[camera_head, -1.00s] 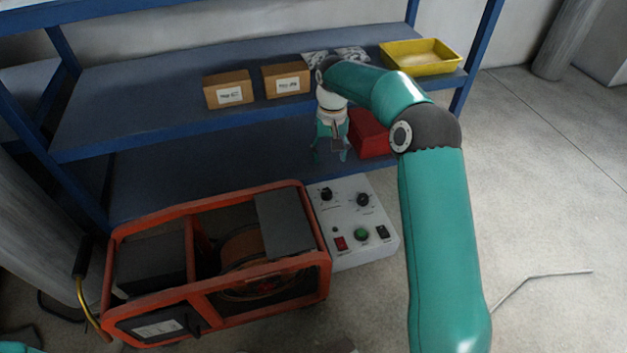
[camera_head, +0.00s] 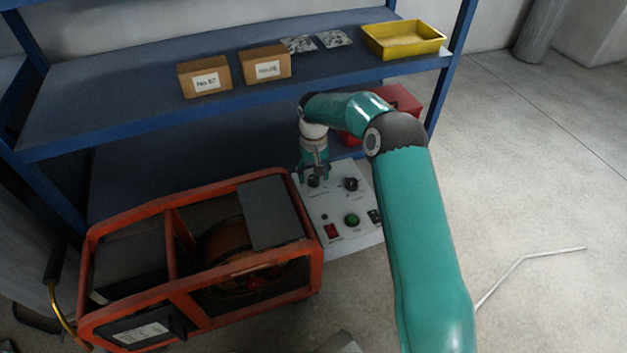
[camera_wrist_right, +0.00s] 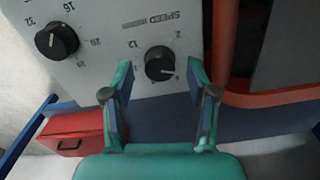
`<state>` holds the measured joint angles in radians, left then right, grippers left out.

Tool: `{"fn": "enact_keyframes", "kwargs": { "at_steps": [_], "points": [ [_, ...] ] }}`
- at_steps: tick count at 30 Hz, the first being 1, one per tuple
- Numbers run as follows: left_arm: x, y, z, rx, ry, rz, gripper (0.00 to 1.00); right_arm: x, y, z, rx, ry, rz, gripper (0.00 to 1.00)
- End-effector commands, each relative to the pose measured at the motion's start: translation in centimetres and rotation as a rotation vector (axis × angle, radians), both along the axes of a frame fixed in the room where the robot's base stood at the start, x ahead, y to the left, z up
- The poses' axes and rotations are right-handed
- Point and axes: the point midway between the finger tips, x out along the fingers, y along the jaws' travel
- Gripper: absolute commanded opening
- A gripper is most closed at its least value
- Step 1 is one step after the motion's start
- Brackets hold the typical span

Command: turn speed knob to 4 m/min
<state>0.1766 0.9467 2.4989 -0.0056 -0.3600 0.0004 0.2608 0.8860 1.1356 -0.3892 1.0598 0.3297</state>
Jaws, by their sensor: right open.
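The speed knob (camera_head: 314,183) is a black round knob at the back left of the grey control panel (camera_head: 334,207). In the right wrist view the speed knob (camera_wrist_right: 160,63) sits upside down beside the printed word SPEED, with a 12 on its dial. Its pointer setting is too small to read surely. My right gripper (camera_head: 313,175) is at this knob from above. In the right wrist view my right gripper (camera_wrist_right: 161,72) is open, one fingertip on each side of the knob, with gaps showing. My left gripper is out of view.
A second black knob (camera_head: 351,184), a red switch (camera_head: 332,231) and a green button (camera_head: 352,220) share the panel. The orange-framed machine (camera_head: 200,250) stands left. A blue shelf (camera_head: 130,110) is behind, with a red box (camera_head: 400,97) low on it. Floor at right is mostly clear.

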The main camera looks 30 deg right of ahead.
Motion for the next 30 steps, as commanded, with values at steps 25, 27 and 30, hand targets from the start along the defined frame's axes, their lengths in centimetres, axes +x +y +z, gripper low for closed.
{"fn": "enact_keyframes", "kwargs": {
  "at_steps": [25,27,30],
  "points": [
    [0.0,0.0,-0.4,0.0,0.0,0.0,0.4,0.0,0.0,-1.2,0.0,0.0,0.001,0.0],
    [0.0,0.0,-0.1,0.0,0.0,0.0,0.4,0.0,0.0,-1.0,0.0,0.001,0.011,0.0],
    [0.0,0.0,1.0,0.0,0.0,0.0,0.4,0.0,0.1,-0.8,0.0,0.001,0.071,0.0]
  ]
}}
